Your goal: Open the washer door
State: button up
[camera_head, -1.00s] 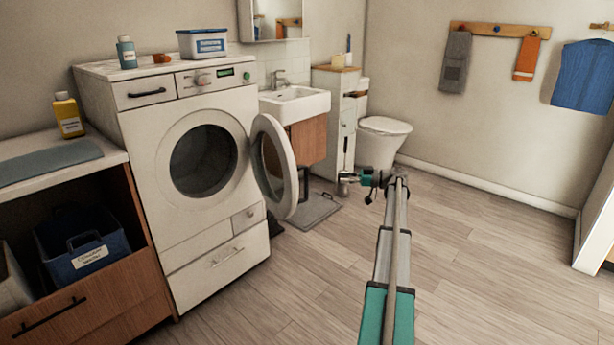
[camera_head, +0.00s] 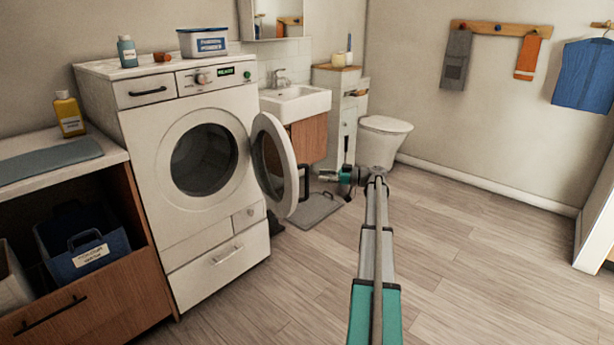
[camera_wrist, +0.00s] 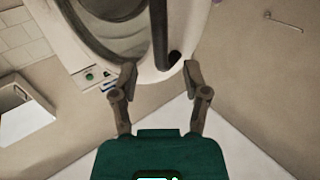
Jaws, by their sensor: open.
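The washer (camera_head: 190,225) stands at the left in the head view. Its round white door (camera_head: 284,165) is swung wide open to the right, showing the dark drum opening (camera_head: 204,159). My gripper (camera_head: 305,180) is just right of the door's outer side, open. In the wrist view my gripper (camera_wrist: 158,80) has its two fingers spread below the door (camera_wrist: 90,35). A dark bar (camera_wrist: 159,35), apparently the door handle, lies above the gap between the fingers. I cannot tell whether a finger touches the door.
A sink (camera_head: 296,100) over a wooden cabinet, a narrow white cabinet (camera_head: 345,115) and a toilet (camera_head: 384,140) stand behind. A grey mat (camera_head: 314,210) lies on the floor near the door. The floor (camera_head: 480,250) at the right is clear.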

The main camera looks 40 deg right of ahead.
jog(key=shift+x, duration=3.1)
grip_shut()
